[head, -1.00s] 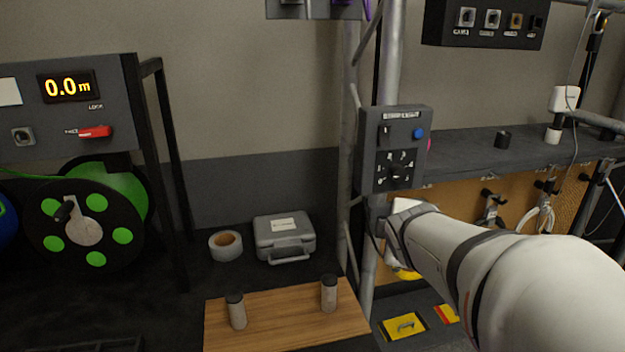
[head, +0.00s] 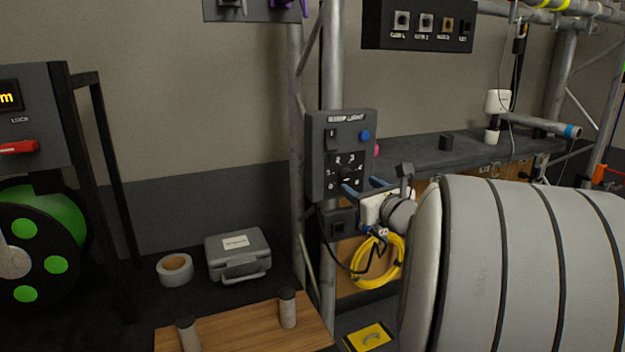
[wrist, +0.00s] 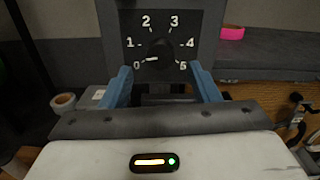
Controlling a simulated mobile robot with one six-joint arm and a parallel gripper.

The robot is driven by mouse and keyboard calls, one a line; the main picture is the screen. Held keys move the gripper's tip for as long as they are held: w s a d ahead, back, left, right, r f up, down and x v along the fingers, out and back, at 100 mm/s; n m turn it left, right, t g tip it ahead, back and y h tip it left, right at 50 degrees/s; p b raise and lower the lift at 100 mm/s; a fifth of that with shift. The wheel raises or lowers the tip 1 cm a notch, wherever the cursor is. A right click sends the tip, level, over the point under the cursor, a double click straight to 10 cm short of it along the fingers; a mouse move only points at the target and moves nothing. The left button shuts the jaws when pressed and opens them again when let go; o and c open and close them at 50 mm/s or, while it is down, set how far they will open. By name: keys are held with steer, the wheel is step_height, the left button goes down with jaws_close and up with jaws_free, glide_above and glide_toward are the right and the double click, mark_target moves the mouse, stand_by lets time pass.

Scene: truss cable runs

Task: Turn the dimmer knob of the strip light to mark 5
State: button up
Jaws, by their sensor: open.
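The strip light's control box (head: 320,155) is a dark grey panel on the truss upright, with a rocker switch (head: 332,139) and a blue button (head: 365,135). Its black dimmer knob (wrist: 159,53) sits in the middle of a dial numbered 0 to 5. The knob's white pointer line points lower left, at mark 0. In the head view the knob (head: 347,174) is small and partly behind my fingers. My gripper (wrist: 160,70) is open, its blue fingers on both sides of and just below the knob, with nothing between them. I cannot tell whether they touch the panel.
A yellow cable coil (head: 377,262) hangs below my gripper. A dark shelf (head: 420,148) runs right of the box, with a pink roll (wrist: 232,32) on it. A grey case (head: 238,255) and a tape roll (head: 175,269) lie at the lower left.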

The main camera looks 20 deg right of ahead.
mark_target(350, 179)
steer(key=w, duration=0.5)
steer(key=shift+p, duration=0.4)
steer(key=shift+c, duration=0.2)
steer(key=c, duration=1)
steer(key=shift+o, duration=0.2)
steer(key=shift+f+b, duration=0.1)
steer(key=shift+b, duration=0.25)
